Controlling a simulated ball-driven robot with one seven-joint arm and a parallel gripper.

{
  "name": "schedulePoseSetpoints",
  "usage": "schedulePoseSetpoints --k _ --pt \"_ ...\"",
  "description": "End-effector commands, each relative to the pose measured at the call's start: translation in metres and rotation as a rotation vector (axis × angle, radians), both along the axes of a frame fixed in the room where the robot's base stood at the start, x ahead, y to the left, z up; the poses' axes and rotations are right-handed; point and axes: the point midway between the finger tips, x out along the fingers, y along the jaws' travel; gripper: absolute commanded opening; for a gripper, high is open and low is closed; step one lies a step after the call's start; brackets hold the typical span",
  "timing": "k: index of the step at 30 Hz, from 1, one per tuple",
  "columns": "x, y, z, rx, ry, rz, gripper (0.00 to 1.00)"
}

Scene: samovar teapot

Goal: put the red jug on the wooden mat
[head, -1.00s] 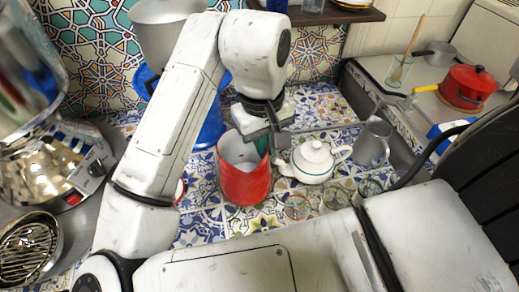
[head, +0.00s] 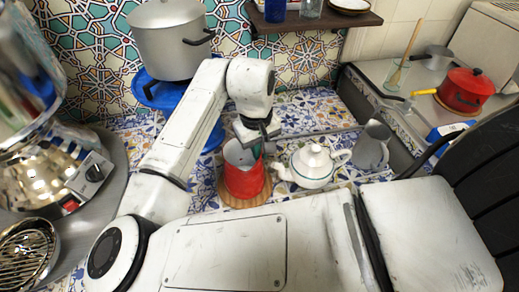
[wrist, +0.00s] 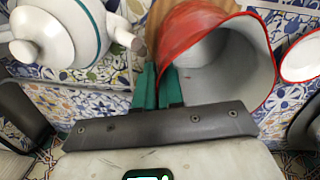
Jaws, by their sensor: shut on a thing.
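The red jug (head: 243,182), pale inside, stands roughly upright left of the white teapot in the head view. My gripper (head: 257,147) is shut on its upper wall. In the wrist view my gripper's green fingers (wrist: 158,84) are at the rim of the red jug (wrist: 190,30), whose open mouth faces the camera. The round wooden mat (head: 243,205) shows under the front of the jug; a bit of the mat (wrist: 158,22) also shows beside it in the wrist view. I cannot tell whether the jug's base touches the mat.
The white teapot (head: 313,166) is close to the jug's right, with a grey metal pitcher (head: 371,148) beyond it. A large grey pot (head: 170,40) stands on a blue stand behind left. A red-rimmed white thing (wrist: 301,60) is right of the jug in the wrist view.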

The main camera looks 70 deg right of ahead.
Motion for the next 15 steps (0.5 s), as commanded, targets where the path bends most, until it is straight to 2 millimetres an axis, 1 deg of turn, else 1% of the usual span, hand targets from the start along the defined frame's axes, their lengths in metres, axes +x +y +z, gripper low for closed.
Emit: schedulePoseSetpoints --k 11,12,15 --pt "0.0002 -0.0001 -0.0032 -0.001 0.000 0.001 0.00" --pt "0.0001 0.0000 -0.0041 0.000 0.000 0.001 0.09" --pt "0.0001 0.0000 -0.0036 0.000 0.000 0.000 0.18"
